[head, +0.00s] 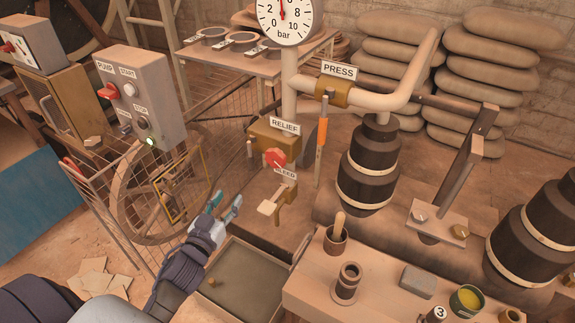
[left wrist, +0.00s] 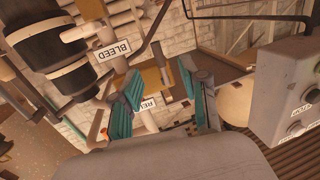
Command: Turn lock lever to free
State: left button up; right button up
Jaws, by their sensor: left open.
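No label reading lock or free is legible, so I cannot tell for sure which lever is the lock lever. A pale lever (head: 268,207) hangs from the brass valve under the BLEED label (head: 286,173). An orange-handled lever (head: 321,133) hangs down under the PRESS label (head: 339,71). My left gripper (head: 227,202) is open and empty, left of the pale lever and apart from it. In the left wrist view its teal fingers (left wrist: 163,98) are spread, with the BLEED label (left wrist: 113,50) beyond. The right gripper is out of view.
A red knob (head: 275,158) sits under the RELIEF label (head: 284,125). The pump control box (head: 140,95) and wire guard (head: 120,205) stand left. A tray (head: 245,283) lies below my gripper. A bench (head: 325,290) with small pots stands right of it.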

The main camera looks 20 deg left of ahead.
aim_at(250, 164)
pick_arm(q)
jog(key=shift+t, duration=0.3)
jog(key=w, duration=0.4)
jog(key=w+r, duration=0.1)
jog(key=w, duration=0.3)
jog(key=w+b, duration=0.1)
jog(key=w, duration=0.4)
jog(key=shift+a+r, duration=0.3)
jog(key=shift+a, duration=0.05)
jog(key=shift+w+a, duration=0.1)
jog(key=shift+w, duration=0.55)
grip_shut()
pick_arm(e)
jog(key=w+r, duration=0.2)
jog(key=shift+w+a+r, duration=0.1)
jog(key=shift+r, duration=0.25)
